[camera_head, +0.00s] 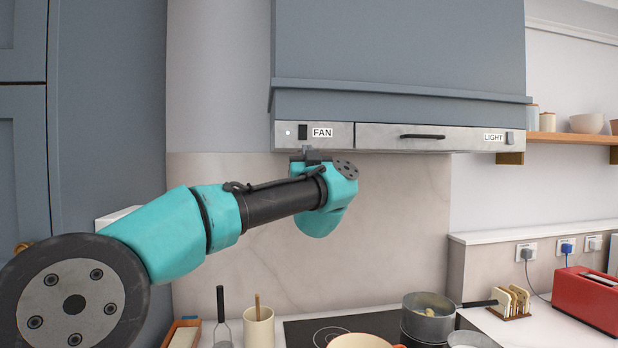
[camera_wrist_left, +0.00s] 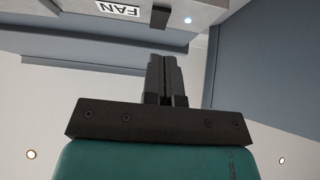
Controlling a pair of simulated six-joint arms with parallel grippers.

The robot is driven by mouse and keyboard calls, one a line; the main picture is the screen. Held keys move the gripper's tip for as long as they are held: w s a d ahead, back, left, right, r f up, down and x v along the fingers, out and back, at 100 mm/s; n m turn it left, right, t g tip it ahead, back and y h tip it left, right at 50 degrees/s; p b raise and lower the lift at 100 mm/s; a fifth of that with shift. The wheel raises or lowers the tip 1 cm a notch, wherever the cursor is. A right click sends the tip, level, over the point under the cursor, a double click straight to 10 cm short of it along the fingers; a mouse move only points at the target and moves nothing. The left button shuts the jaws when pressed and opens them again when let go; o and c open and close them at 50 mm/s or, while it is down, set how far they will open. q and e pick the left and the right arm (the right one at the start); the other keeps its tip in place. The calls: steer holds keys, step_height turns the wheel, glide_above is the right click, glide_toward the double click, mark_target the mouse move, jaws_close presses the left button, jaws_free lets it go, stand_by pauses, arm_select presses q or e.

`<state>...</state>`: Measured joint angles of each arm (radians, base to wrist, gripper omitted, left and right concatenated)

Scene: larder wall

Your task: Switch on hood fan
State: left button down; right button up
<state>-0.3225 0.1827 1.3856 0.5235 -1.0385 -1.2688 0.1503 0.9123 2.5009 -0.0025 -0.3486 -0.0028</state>
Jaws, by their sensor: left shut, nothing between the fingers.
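The range hood (camera_head: 400,104) is blue-grey with a metal front strip. At the strip's left end is a dark fan switch (camera_head: 303,132) beside a FAN label (camera_head: 322,132). A small pale round light (camera_head: 288,133) sits left of the switch. My left gripper (camera_head: 305,150) is shut and empty, fingers pointing up just below the switch. In the left wrist view, its closed fingers (camera_wrist_left: 166,62) point toward the switch (camera_wrist_left: 160,16), with a visible gap; the small light (camera_wrist_left: 187,20) looks bright there. My right gripper is in neither view.
A LIGHT label (camera_head: 493,137) and another switch (camera_head: 509,137) are at the strip's right end, past a dark handle (camera_head: 422,136). Below are a hob (camera_head: 310,331), a saucepan (camera_head: 428,322), a utensil pot (camera_head: 258,330) and a red toaster (camera_head: 588,300). A tall cabinet (camera_head: 110,120) stands left.

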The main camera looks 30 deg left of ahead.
arm_select(q)
steer(key=s+d+f, duration=0.2)
steer(key=s+f, duration=0.1)
steer(key=f, duration=0.2)
steer(key=shift+d, duration=0.2)
steer(key=shift+f, duration=0.1)
